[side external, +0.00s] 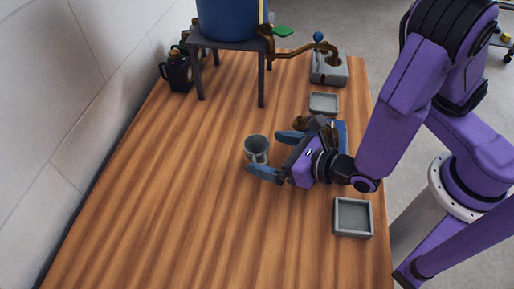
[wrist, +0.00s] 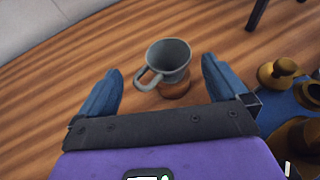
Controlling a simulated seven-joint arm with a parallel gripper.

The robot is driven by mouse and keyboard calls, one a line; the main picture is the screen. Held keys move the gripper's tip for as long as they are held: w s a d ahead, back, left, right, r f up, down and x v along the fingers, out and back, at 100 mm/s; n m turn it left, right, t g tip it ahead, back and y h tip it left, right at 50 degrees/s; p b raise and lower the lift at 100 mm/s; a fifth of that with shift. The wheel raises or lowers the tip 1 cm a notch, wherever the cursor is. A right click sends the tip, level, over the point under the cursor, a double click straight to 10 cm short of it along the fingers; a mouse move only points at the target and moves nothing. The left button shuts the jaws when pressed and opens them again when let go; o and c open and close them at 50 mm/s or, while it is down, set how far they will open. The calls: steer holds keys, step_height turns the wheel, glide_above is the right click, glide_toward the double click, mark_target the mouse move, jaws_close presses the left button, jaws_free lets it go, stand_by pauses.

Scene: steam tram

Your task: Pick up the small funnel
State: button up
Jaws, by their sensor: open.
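A small grey cup-like vessel with a loop handle, the one thing here that could be the small funnel (side external: 257,147), stands on the wooden table. It also shows in the wrist view (wrist: 169,56), with its wide mouth up and its handle to the lower left. My gripper (side external: 273,155) is low over the table, open and empty. Its two blue fingers point at the vessel, which lies just ahead of and between the fingertips in the wrist view (wrist: 160,72). I cannot tell if they touch.
A blue tray (wrist: 274,112) with brass pieces (wrist: 276,72) is right of my gripper. Two shallow grey trays (side external: 353,217) (side external: 323,103) lie along the table's right side. A blue tank (side external: 228,18) on a stand and a dark can (side external: 178,75) are behind. The table's left and front are clear.

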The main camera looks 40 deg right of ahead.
mark_target(259, 150)
steer(key=shift+x, duration=1.85)
steer(key=c, duration=0.8)
steer(key=shift+r, duration=0.15)
steer(key=shift+r, duration=4.85)
steer(key=shift+r, duration=1.5)
steer(key=d+m+h, duration=0.6)
steer(key=d+h, duration=0.1)
steer(key=d, duration=1)
steer(key=shift+t, duration=0.3)
steer(key=shift+s+f, duration=0.15)
steer(key=shift+f, duration=1.7)
steer(key=shift+s+f, duration=0.1)
steer(key=shift+f, duration=1.75)
